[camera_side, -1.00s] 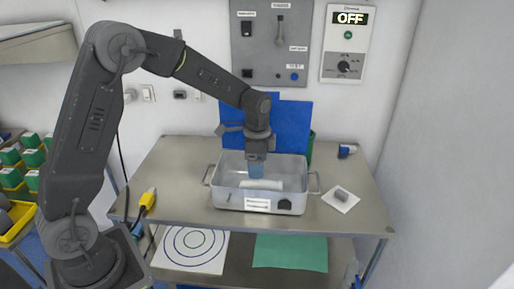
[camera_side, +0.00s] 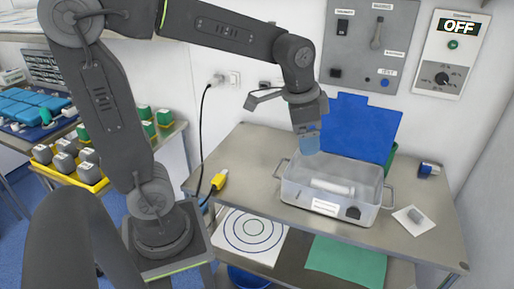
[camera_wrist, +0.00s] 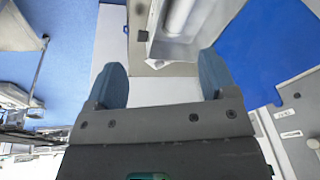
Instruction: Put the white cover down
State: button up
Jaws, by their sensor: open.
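A white, rounded elongated piece (camera_side: 332,187) lies inside the open metal box (camera_side: 370,213) on the steel table; I cannot tell for certain that it is the white cover. In the wrist view the white piece (camera_wrist: 181,14) shows at the top, inside the box (camera_wrist: 168,48). My gripper (camera_side: 309,146) is above the back left of the box, apart from the white piece. In the wrist view my gripper's (camera_wrist: 162,82) blue fingers are spread wide with nothing between them.
A blue panel (camera_side: 362,122) stands behind the box. A small grey block on a white square (camera_side: 413,221) lies right of the box. A yellow connector (camera_side: 219,180) is at the table's left edge. The left tabletop (camera_side: 250,150) is mostly clear. The wall panel reads OFF (camera_side: 459,26).

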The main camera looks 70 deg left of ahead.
jog(key=s+d+n+t, duration=0.1)
jog(key=s+n, duration=0.3)
jog(key=s, duration=0.7)
jog(key=shift+s+d+r+t, duration=0.15)
jog(key=shift+d+r+t, duration=0.2)
jog(key=shift+t, duration=0.45)
jog(key=shift+o, duration=0.5)
jog(key=shift+s+d+f, duration=0.1)
jog(key=shift+s+f, duration=0.2)
jog(key=shift+s, duration=0.15)
jog(key=shift+w, duration=0.1)
